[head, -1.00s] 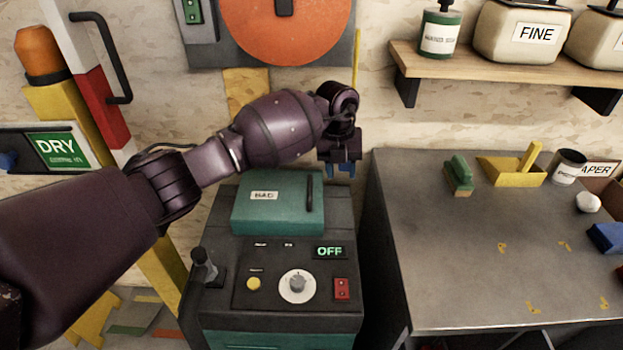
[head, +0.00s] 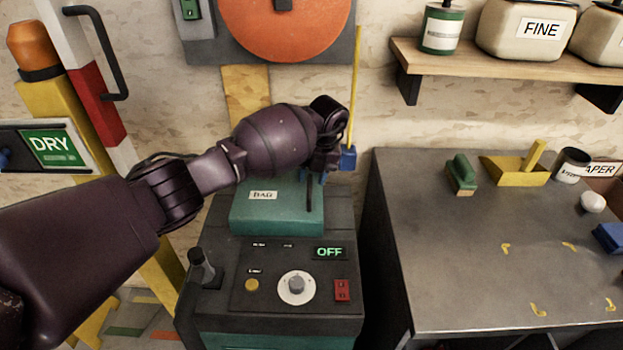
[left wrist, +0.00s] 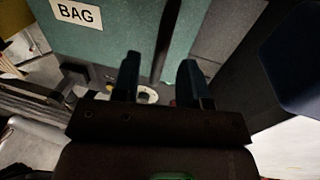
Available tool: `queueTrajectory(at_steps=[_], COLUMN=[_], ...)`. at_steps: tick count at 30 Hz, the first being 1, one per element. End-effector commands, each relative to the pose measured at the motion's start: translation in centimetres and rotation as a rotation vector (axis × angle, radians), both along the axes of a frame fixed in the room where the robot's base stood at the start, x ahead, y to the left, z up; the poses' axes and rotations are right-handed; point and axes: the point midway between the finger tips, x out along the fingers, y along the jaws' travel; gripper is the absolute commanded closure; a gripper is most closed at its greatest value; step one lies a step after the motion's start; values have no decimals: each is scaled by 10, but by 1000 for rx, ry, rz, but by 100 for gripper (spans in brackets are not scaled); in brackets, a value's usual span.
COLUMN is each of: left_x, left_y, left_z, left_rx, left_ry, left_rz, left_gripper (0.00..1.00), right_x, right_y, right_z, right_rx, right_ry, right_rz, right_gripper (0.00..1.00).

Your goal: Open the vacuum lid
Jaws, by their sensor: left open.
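The vacuum's teal lid (head: 262,215), labelled BAG, is shut on top of the dark machine body (head: 215,270). A black bar handle (head: 309,195) runs along the lid's right side. My left gripper (head: 316,182) is open at the far end of this handle. In the left wrist view the lid (left wrist: 130,28) and the handle (left wrist: 167,40) show, with the handle between the lines of the two spread fingers (left wrist: 160,78). I cannot tell whether the fingers touch it. My right gripper is not in view.
The panel below the lid has a dial (head: 296,287), a red switch (head: 342,290) and a display reading OFF (head: 330,253). A lever (head: 203,266) stands at the left. A grey bench (head: 480,260) is close on the right. A yellow pole (head: 355,85) stands behind.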

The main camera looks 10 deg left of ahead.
Motion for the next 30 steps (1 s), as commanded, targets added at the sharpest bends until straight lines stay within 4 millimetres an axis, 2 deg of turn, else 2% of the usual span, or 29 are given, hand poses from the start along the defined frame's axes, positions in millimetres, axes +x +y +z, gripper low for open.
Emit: queueTrajectory(at_steps=[4, 14, 15, 23, 30], left_x=[0, 0, 0, 0, 0], left_y=[2, 3, 3, 3, 3], left_z=[-11, -14, -14, -13, -13], left_rx=[-1, -1, -1, -1, -1], left_ry=[0, -1, -1, -1, -1], left_rz=[0, 0, 0, 0, 0], left_gripper=[60, 60, 61, 100, 100], right_x=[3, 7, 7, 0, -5], right_y=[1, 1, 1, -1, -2], right_z=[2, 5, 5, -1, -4], right_rx=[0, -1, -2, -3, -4], right_ry=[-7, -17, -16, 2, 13], right_rz=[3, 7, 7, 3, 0], right_gripper=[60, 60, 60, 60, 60])
